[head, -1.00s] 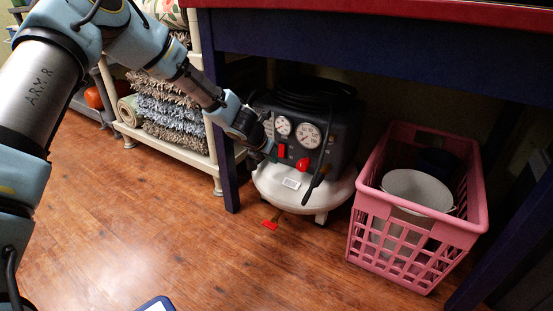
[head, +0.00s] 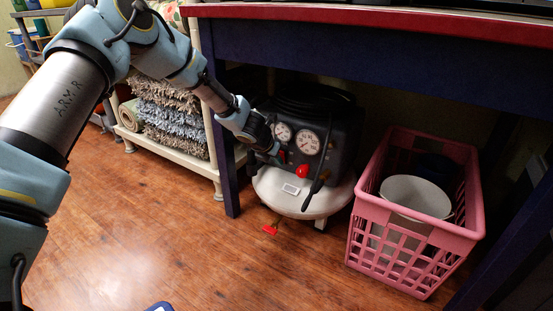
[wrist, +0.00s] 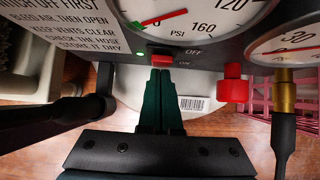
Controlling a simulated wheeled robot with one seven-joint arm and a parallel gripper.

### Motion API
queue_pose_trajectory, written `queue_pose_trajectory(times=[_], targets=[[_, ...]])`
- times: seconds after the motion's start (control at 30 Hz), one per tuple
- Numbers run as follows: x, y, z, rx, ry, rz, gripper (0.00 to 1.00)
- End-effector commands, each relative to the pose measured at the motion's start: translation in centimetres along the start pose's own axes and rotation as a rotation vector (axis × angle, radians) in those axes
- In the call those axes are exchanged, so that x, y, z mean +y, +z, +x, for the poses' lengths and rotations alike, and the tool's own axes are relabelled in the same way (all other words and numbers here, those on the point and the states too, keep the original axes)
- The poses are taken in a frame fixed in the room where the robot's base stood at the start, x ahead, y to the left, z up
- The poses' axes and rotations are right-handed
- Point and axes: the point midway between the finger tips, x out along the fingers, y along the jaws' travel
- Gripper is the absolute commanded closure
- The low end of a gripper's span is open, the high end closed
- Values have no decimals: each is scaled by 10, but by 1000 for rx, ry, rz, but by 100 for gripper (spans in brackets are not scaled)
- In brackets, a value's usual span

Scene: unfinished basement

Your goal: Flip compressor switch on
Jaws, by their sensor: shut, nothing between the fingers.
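The compressor (head: 342,135) has a dark body on a white round tank (head: 325,203) and stands on the floor under the bench. In the wrist view its red switch (wrist: 168,59) sits below the pressure gauge (wrist: 195,14), beside the printed word OFF. A small green light (wrist: 140,53) glows left of the switch. My gripper (wrist: 160,74) is shut and empty, its dark green fingertips right at the switch's lower edge; whether they touch cannot be told. In the head view my gripper (head: 275,150) is at the left of the compressor's front panel, partly hiding the switch.
A red knob (head: 302,171) is right of the switch, and a black hose hangs beside it. A blue bench leg (head: 226,170) stands close to my forearm. A pink crate (head: 460,238) with a white bucket (head: 415,194) stands to the right.

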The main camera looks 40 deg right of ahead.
Motion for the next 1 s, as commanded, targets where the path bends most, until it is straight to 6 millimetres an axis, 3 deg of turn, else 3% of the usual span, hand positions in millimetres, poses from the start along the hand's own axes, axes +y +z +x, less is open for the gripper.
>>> queue_pose_trajectory(times=[1.0], targets=[[2, 10, -13, -2, 0, -1, 100]])
